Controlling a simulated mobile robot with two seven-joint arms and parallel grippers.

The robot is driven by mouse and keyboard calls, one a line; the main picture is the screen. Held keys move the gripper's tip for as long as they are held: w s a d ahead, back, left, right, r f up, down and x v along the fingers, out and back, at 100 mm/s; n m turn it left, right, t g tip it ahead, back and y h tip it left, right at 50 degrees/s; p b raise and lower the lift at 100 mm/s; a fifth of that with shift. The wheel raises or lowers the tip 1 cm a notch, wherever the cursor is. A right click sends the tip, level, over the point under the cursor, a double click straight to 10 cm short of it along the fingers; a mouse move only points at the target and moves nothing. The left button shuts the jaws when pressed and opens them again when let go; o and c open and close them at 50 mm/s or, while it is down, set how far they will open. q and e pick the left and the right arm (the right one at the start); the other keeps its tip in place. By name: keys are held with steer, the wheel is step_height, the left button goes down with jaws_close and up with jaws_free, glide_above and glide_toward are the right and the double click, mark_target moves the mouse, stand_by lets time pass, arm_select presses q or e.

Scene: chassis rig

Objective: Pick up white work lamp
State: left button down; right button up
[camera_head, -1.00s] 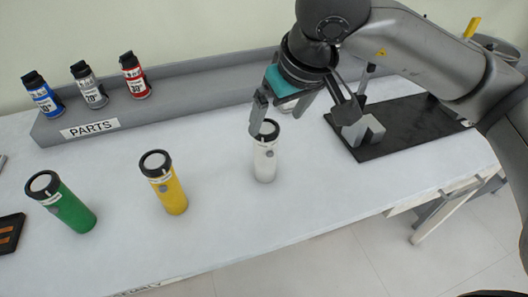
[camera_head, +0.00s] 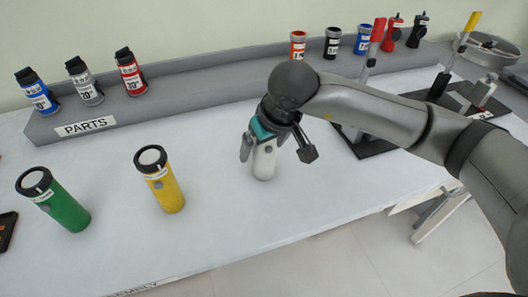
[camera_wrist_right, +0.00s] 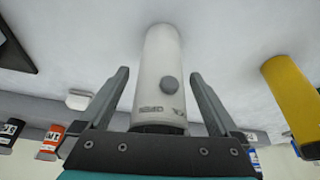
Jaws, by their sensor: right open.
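The white work lamp (camera_head: 264,163) stands upright on the white table in the head view, its top hidden behind my right gripper. It also shows in the right wrist view (camera_wrist_right: 158,75), with a grey button on its side. My right gripper (camera_head: 275,155) is open, with its fingers on either side of the lamp. In the right wrist view the gripper (camera_wrist_right: 158,85) shows gaps between both fingers and the lamp body. My left gripper is not in view.
A yellow lamp (camera_head: 167,190) and a green lamp (camera_head: 65,208) stand to the left. Behind is a grey shelf (camera_head: 190,99) labelled PARTS with several small bottles. A dark fixture plate (camera_head: 372,147) lies to the right. The table front is clear.

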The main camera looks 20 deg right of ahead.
jaws_close()
stand_by(0.8)
